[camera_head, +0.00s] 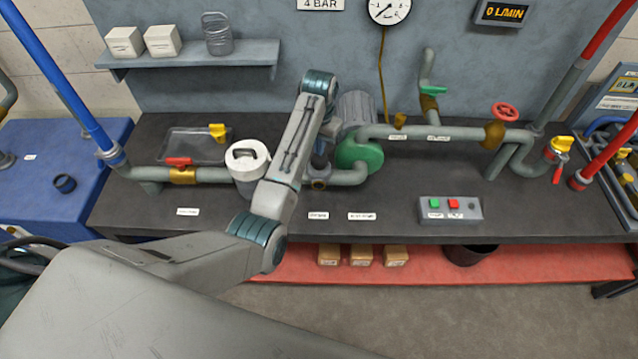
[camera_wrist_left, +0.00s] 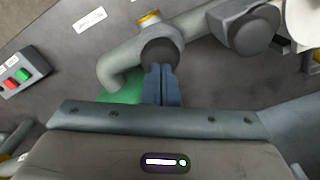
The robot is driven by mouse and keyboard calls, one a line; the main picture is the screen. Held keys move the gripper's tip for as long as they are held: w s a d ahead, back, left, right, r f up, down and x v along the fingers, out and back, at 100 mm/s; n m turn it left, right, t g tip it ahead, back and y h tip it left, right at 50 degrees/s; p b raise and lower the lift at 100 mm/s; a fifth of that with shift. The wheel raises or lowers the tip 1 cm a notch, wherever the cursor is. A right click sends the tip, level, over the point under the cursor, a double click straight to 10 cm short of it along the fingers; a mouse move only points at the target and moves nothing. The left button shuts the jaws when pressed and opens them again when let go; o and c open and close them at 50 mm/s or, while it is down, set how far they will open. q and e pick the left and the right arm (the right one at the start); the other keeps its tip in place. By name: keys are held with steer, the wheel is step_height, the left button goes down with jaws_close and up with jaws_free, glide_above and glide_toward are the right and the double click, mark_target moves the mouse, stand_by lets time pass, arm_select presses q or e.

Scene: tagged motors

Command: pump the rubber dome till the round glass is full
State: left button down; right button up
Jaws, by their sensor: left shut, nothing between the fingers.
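My left gripper (camera_wrist_left: 161,84) is shut with its fingers together and nothing between them. In the wrist view its tips are at the dark rubber dome (camera_wrist_left: 160,53), which stands on the grey pipe; I cannot tell whether they press on it. In the head view the left gripper (camera_head: 320,160) points down beside the green pump, and my arm hides most of the dome. My right gripper is not in view.
The green pump (camera_head: 362,153) is right of the gripper. A button box (camera_head: 450,209) with green and red buttons stands at the right front. The bench front (camera_head: 330,231) is mostly clear.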

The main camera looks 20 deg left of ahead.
arm_select(q)
steer(key=shift+f, duration=0.2)
steer(key=shift+s+f, duration=0.1)
steer(key=shift+f, duration=1.1)
steer(key=shift+r, duration=1.55)
steer(key=shift+f, duration=0.45)
steer(key=shift+f, duration=1.1)
steer(key=shift+r, duration=1.55)
